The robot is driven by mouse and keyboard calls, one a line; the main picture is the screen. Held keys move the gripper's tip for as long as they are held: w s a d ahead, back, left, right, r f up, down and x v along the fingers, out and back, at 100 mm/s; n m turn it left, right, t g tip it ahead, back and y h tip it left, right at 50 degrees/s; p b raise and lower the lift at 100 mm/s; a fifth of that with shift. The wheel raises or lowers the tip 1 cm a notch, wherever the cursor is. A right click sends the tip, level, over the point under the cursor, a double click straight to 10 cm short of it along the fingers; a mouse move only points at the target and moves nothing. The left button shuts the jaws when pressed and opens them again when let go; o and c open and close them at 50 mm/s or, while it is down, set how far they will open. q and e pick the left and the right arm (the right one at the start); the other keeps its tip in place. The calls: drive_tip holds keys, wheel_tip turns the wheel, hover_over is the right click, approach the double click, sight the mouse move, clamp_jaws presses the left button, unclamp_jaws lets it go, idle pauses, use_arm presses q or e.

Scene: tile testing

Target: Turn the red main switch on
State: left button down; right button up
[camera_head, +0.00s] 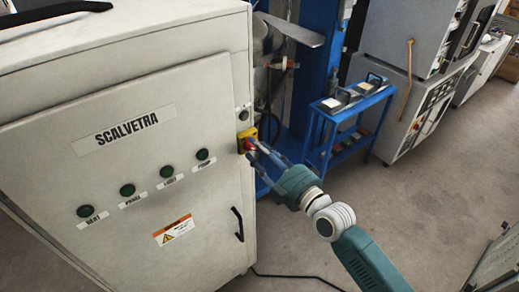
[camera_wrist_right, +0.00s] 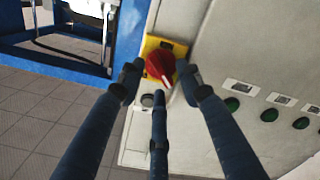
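The red main switch (camera_head: 249,145) is a knob on a yellow plate at the right edge of the white cabinet's front. It also shows in the right wrist view (camera_wrist_right: 160,66), with its yellow plate (camera_wrist_right: 178,48) around it. My right gripper (camera_head: 257,152) reaches the switch from the right. In the right wrist view, two fingertips of this gripper (camera_wrist_right: 160,80) flank the knob on both sides and a third finger lies below it. I cannot tell whether the fingertips press on the knob. My left gripper is not in view.
The white cabinet (camera_head: 60,170) carries several green buttons, labels and a black handle (camera_head: 238,224). A blue frame (camera_head: 318,60) and a blue cart (camera_head: 323,135) stand behind my right arm. Grey machines stand at the back right.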

clamp_jaws()
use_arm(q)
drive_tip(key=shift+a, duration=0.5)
use_arm(e)
drive_tip(key=shift+m, duration=0.3)
drive_tip(key=m, duration=1.7)
drive_tip(key=shift+w+d+f, duration=0.2)
drive_tip(key=shift+d+f, duration=0.1)
drive_tip(key=shift+f, duration=0.1)
drive_tip(key=shift+m, duration=0.3)
